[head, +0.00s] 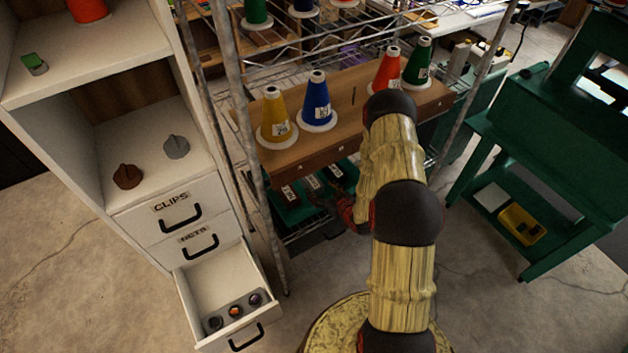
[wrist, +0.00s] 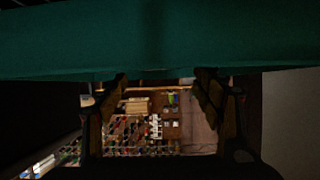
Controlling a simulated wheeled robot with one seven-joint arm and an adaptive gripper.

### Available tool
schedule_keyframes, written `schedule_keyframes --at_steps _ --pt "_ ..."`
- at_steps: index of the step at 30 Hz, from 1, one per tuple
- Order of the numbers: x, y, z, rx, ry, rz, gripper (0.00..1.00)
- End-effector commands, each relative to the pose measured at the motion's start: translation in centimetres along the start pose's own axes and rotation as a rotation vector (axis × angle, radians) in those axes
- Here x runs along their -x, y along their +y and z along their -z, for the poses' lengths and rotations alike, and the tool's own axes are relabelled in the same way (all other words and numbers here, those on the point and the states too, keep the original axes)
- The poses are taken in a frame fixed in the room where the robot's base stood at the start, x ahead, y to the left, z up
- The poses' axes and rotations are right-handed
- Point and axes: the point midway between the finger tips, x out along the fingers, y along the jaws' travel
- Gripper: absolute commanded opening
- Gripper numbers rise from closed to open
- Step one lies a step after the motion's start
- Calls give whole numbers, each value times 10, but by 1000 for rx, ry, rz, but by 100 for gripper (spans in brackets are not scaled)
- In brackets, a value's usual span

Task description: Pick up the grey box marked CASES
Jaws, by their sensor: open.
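Several small dark boxes with white labels, such as one label (head: 290,193), sit in a green tray (head: 296,212) on the low wire shelf in the head view. The labels are too small to read, so I cannot tell which box is marked CASES. My gripper (head: 327,201) is low at the front of that shelf, close to the boxes and partly hidden by my arm. In the wrist view my gripper (wrist: 162,78) has its two fingers spread with nothing held between them. A dark green surface (wrist: 160,45) fills the top of that view, very close.
A wooden board (head: 345,117) with yellow (head: 274,115), blue (head: 318,98), red (head: 388,68) and green (head: 417,62) thread cones lies above the tray. A metal post (head: 262,210) and an open drawer (head: 205,335) stand left. A green bench (head: 540,135) stands right.

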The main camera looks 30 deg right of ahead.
Motion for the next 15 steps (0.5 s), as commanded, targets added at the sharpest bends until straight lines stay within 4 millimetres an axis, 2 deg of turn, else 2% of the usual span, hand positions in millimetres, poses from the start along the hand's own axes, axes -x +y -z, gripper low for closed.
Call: schedule_keyframes --at_steps 8,15 --pt "-29 1 -1 2 1 1 67" --pt "-63 5 -2 1 -1 1 67"
